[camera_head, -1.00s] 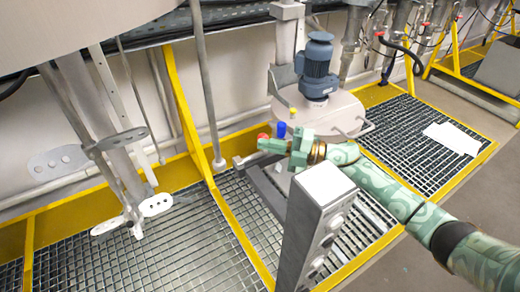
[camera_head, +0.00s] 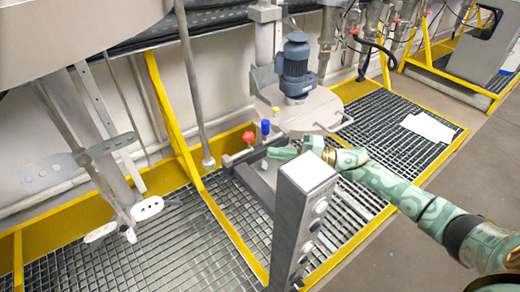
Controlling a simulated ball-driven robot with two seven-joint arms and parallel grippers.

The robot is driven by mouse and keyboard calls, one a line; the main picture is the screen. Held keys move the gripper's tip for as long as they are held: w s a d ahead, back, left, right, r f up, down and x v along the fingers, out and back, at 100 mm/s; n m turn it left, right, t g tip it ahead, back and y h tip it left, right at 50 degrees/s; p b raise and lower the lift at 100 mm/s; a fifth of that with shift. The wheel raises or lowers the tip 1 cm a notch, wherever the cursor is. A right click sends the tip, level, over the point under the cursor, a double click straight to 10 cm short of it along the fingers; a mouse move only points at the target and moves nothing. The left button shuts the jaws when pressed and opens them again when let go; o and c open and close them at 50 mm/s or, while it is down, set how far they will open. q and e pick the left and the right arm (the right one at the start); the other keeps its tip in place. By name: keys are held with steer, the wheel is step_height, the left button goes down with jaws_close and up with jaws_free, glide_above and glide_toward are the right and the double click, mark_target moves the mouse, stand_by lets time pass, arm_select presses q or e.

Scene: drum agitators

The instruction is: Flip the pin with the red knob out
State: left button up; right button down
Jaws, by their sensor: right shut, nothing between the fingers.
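The red knob (camera_head: 249,138) is in the middle of the head view, at the left end of a grey metal fitting low in front of the motor-topped lid. A blue knob (camera_head: 265,127) stands just right of it. The pin under the red knob is too small to make out clearly. My right gripper (camera_head: 272,153) reaches in from the right, a little right of and below the red knob. Its green fingers are shut with nothing between them, and a small gap to the red knob shows. My left gripper is not in view.
A grey control post (camera_head: 301,190) stands in front, close to my right gripper and forearm. A blue motor (camera_head: 296,65) sits on the round lid (camera_head: 312,112) behind. A yellow post (camera_head: 172,115) and a thin vertical pipe are on the left. Metal grating covers the floor.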

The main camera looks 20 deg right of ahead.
steer(key=shift+v, duration=1.05)
